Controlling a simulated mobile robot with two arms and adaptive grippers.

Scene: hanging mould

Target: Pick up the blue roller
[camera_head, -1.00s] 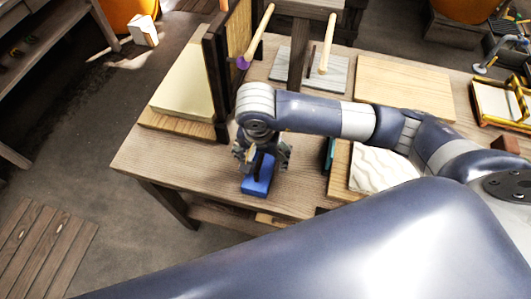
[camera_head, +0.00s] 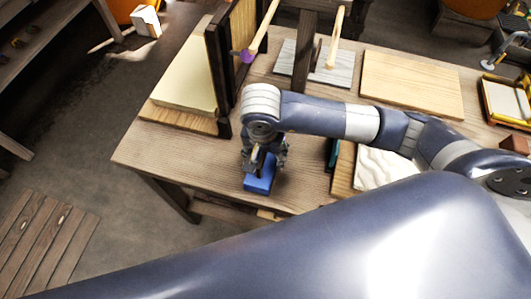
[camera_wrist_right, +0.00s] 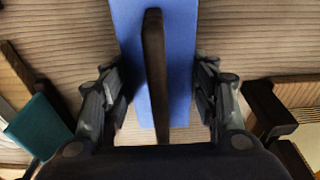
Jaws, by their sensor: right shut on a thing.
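The blue roller (camera_head: 259,184) is a blue block with a dark bar along its top, at the front left part of the wooden table. My right gripper (camera_head: 266,160) is over it, pointing down, and hides part of it. In the right wrist view the roller (camera_wrist_right: 181,60) lies between the two fingers of my right gripper (camera_wrist_right: 163,98), which is shut on it. I cannot tell whether the roller is clear of the tabletop. My left gripper is not in view.
The wooden table (camera_head: 150,152) has free room left of the roller. A dark upright frame (camera_head: 217,75) and a cream slab (camera_head: 180,85) stand behind. A wavy white slab (camera_head: 385,168) and a teal item (camera_head: 332,154) are to the right. A bare board (camera_head: 412,84) lies farther back.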

